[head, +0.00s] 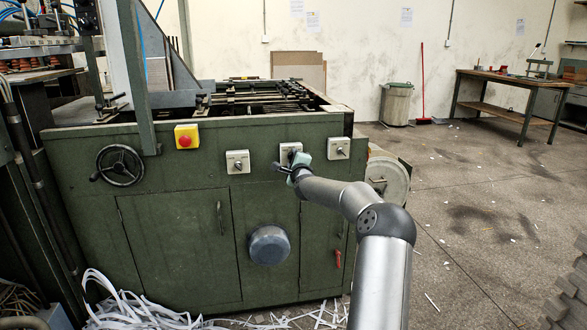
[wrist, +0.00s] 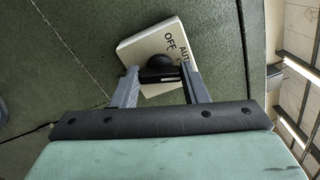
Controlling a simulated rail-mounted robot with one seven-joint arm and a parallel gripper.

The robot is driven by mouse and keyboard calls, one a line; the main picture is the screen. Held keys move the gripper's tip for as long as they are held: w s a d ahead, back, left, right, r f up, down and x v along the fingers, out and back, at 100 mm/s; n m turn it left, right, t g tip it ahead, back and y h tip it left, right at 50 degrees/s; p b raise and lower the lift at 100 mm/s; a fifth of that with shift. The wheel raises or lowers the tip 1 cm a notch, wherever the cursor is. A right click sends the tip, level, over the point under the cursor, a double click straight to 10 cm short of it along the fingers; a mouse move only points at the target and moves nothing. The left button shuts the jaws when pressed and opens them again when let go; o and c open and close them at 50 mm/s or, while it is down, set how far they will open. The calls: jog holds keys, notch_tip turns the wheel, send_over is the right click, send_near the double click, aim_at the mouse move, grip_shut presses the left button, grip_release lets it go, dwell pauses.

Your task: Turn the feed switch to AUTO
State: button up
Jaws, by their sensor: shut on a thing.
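The feed switch is a white plate (wrist: 143,48) with a black knob (wrist: 157,62); in the wrist view its face reads "OFF" and a partly cut "AUT". In the head view it appears to be the middle one of three switch plates (head: 285,150) on the green cabinet front. My gripper (wrist: 160,76) is shut on the knob, one grey finger on each side. It also shows in the head view (head: 292,164), in front of the middle plate and covering much of it. I cannot tell which label the knob points to.
Similar switch plates stand to the left (head: 238,162) and right (head: 339,148) of my gripper. A red button on a yellow box (head: 187,137) and a handwheel (head: 120,165) are further left. A grey round cover (head: 269,246) is below. Paper strips (head: 130,312) litter the floor.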

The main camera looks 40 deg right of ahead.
jog(key=shift+f+n+b, duration=0.1)
jog(key=shift+n+b, duration=1.1)
jog(key=shift+n, duration=0.5)
jog(key=o, duration=1)
jog(key=shift+s, duration=0.1)
jog(key=p+v, duration=0.1)
jog(key=v, duration=1.6)
jog(key=shift+s, duration=0.15)
